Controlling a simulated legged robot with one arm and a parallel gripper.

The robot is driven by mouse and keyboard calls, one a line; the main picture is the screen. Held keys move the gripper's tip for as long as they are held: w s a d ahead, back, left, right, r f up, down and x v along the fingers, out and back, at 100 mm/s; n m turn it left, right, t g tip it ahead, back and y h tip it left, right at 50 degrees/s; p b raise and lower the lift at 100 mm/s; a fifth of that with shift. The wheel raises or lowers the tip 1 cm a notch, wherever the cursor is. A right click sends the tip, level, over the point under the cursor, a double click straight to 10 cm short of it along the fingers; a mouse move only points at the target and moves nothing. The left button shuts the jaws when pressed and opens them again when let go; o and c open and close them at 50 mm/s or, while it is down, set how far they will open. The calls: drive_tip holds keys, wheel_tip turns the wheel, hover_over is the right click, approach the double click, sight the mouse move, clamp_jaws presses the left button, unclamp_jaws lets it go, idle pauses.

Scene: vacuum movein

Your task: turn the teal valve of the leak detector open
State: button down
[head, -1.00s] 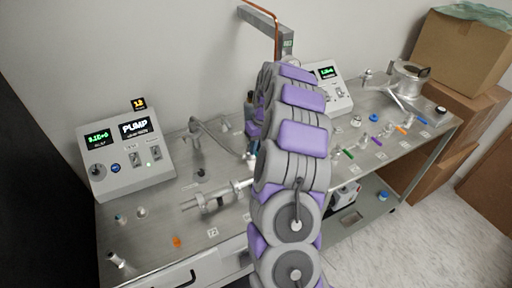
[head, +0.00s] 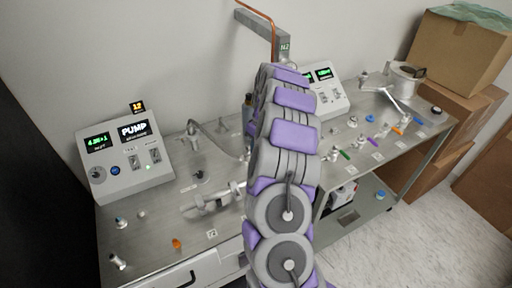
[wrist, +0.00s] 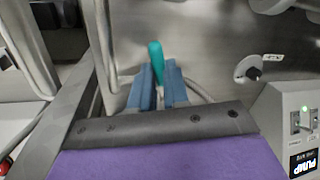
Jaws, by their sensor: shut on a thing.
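The teal valve handle (wrist: 155,56) shows in the wrist view, upright in the picture, between the two blue fingers of my gripper (wrist: 159,74). The fingers are shut on it, and their pads hide its lower part. A grey metal surface lies behind it. In the head view my own arm hides the gripper and the teal valve. I cannot tell from the frames how far the valve is turned.
A pump control box (head: 122,160) stands at the left of the steel bench (head: 150,260). Another control box (head: 321,92) stands behind my arm. Small fittings and coloured pieces lie on the right half. Cardboard boxes (head: 463,50) stand at the far right.

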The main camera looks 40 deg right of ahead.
drive_tip(key=c, duration=1.3)
unclamp_jaws()
drive_tip(key=shift+s+d+r, duration=0.1)
drive_tip(key=shift+o, duration=1)
wheel_tip(320, 180, up, 4)
drive_tip(key=shift+f+p, duration=0.25)
drive_tip(key=shift+p, duration=0.35)
drive_tip(key=s+a+p, duration=0.1)
drive_tip(key=s+a, duration=0.3)
drive_tip(key=s, duration=0.2)
drive_tip(key=s+a+r+p, duration=0.1)
drive_tip(key=s+a, duration=0.3)
drive_tip(key=s, duration=0.3)
drive_tip(key=shift+a, duration=0.35)
drive_tip(key=shift+s+r, duration=0.1)
